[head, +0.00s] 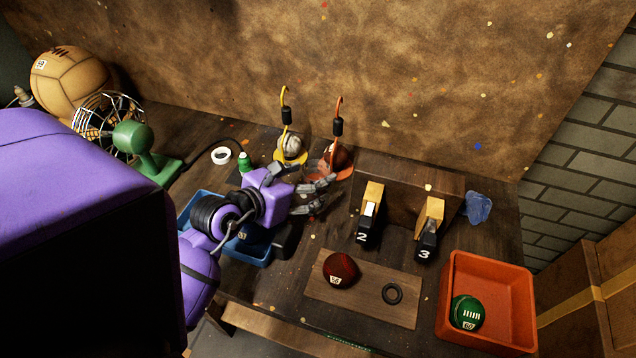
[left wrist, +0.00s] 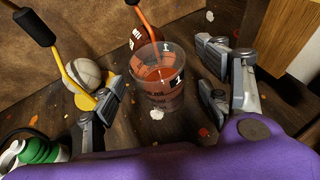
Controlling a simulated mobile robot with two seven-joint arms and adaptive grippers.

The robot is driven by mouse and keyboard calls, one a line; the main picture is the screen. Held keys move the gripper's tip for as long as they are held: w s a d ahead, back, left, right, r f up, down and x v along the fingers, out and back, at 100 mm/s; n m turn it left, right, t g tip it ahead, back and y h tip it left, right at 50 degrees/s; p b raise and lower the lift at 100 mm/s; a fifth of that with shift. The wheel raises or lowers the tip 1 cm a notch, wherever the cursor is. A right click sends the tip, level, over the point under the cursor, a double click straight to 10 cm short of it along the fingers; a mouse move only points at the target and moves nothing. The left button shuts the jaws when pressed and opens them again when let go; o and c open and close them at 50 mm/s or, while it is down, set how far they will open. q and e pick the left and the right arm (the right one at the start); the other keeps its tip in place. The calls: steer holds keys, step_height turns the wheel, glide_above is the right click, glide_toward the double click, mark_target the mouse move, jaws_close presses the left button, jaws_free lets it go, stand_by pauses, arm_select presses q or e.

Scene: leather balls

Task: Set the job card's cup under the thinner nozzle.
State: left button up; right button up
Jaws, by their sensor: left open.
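My left gripper (head: 320,192) is open at the back of the bench. In the left wrist view its fingers (left wrist: 162,84) stand apart on either side of a clear cup (left wrist: 160,98) marked 1. The cup looks upright; orange shows in or through it, and I cannot tell which. A yellow hooked tube (head: 284,105) and an orange hooked tube (head: 338,103) rise behind the gripper, each with a black sleeve. The orange tube's lower end overlaps the cup in the wrist view. I cannot tell which tube is thinner. No job card is clearly readable. My right gripper is out of view.
Black pieces marked 2 (head: 364,238) and 3 (head: 426,250) stand by a wooden block. A pale ball (head: 291,147) sits by the yellow tube. A board (head: 370,305) holds a dark red ball and black ring; an orange tray (head: 490,340) holds a green ball.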

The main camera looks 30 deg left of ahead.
mark_target(324, 172)
arm_select(q)
steer(key=x, duration=0.3)
steer(key=shift+s+f+b, duration=0.1)
steer(key=shift+f+b, duration=0.1)
steer(key=shift+b, duration=0.1)
steer(key=shift+w, duration=0.3)
steer(key=shift+r, duration=0.1)
steer(key=shift+c, duration=0.4)
steer(key=c, duration=1.4)
steer(key=shift+r, duration=0.1)
